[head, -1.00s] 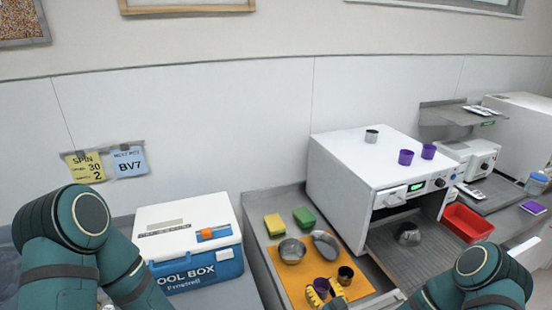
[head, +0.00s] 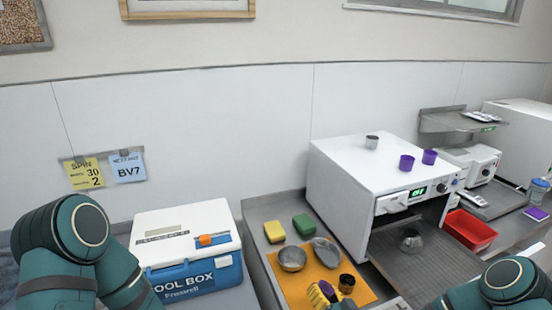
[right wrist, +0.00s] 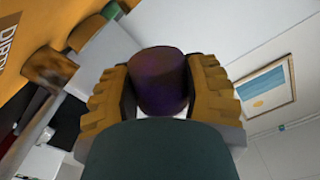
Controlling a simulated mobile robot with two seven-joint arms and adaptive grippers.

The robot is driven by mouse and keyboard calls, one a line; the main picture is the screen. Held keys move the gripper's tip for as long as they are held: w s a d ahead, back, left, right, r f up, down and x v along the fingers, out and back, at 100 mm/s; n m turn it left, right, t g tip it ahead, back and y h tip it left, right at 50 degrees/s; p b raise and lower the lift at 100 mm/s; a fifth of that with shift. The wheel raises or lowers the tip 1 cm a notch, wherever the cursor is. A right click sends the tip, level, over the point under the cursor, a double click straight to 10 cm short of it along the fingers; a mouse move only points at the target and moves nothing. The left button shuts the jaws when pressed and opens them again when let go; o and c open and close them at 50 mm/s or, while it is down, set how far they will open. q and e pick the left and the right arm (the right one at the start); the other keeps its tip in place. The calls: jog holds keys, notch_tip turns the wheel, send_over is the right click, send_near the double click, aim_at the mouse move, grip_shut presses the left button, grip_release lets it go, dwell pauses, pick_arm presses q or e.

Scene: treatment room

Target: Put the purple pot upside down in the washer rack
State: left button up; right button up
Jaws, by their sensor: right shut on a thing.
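A purple pot (head: 327,289) is between the yellow fingers of my right gripper (head: 322,294), at the front of the orange mat. In the right wrist view the purple pot (right wrist: 162,80) sits between both ridged fingers (right wrist: 163,95); I cannot tell which end is its mouth. Two more purple pots stand on top of the white washer, a left one (head: 406,162) and a right one (head: 429,157). The washer rack (head: 432,275) is pulled out through the open front, with a metal bowl (head: 411,241) on it. My left gripper is out of view.
Two sponges lie behind. A red tray (head: 469,231) is right of the rack; a cool box (head: 187,252) stands left.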

jog(key=m, duration=0.3)
jog(key=shift+f+b, duration=0.1)
jog(key=shift+b, duration=0.3)
jog(key=m+b, duration=0.1)
jog(key=m, duration=0.3)
jog(key=shift+m, duration=0.4)
jog(key=m+b, duration=0.1)
jog(key=m, duration=0.3)
jog(key=m+b, duration=0.1)
jog(key=m, duration=0.6)
jog(key=shift+m+b, duration=0.3)
jog(key=shift+b, duration=0.05)
jog(key=m+b, duration=0.1)
jog(key=m, duration=0.7)
jog(key=shift+m, duration=1.2)
